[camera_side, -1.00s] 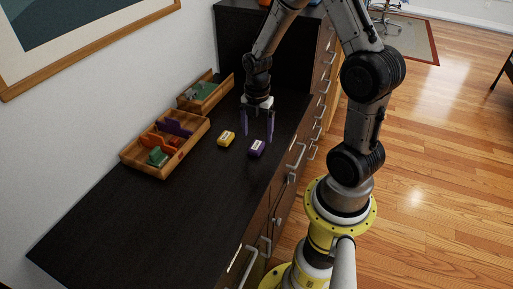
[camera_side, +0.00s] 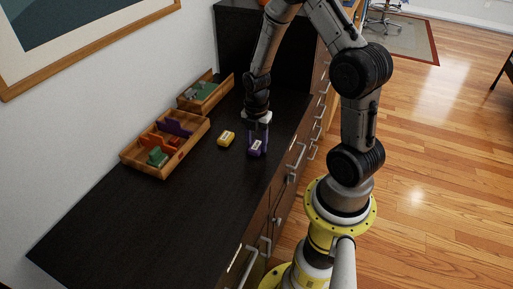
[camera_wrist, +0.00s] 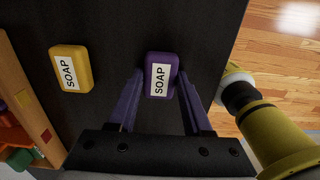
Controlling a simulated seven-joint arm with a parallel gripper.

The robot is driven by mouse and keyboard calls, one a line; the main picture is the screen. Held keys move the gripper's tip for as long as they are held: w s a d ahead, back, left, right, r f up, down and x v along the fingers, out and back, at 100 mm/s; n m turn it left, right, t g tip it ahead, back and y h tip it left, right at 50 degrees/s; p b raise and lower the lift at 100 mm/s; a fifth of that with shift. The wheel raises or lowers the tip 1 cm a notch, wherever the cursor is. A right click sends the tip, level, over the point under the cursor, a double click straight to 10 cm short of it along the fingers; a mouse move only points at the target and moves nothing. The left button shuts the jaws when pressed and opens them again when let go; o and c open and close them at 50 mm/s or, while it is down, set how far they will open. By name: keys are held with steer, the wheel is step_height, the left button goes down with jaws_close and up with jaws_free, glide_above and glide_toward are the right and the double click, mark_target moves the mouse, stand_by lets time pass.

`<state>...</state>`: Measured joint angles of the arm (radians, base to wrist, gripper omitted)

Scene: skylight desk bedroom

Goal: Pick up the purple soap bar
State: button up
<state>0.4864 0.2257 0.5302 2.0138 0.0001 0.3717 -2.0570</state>
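The purple soap bar (camera_wrist: 161,74) lies on the dark desk top with its white SOAP label facing up. In the side view the purple soap bar (camera_side: 255,149) is partly hidden by my fingers. My gripper (camera_side: 258,140) points down at it from above. In the wrist view my gripper (camera_wrist: 160,80) has its two purple fingers apart, one on each side of the bar. A narrow gap seems to show beside the bar; I cannot tell whether either finger touches it. The bar rests on the desk.
A yellow soap bar (camera_side: 226,139) lies just left of the purple one. A wooden tray with compartments (camera_side: 131,157) and a second wooden tray (camera_side: 229,84) stand along the wall. The desk's drawer edge is close on the right. The near desk top is clear.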

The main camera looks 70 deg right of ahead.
mark_target(256, 144)
jaws_close()
steer(key=shift+r, duration=0.15)
steer(key=shift+r, duration=0.3)
step_height(256, 144, up, 2)
steer(key=shift+r, duration=0.25)
steer(key=s+a+r, duration=0.6)
steer(key=s+r, duration=0.3)
steer(key=s, duration=0.3)
steer(key=shift+s+a+r, duration=0.2)
steer(key=shift+a+r, duration=0.1)
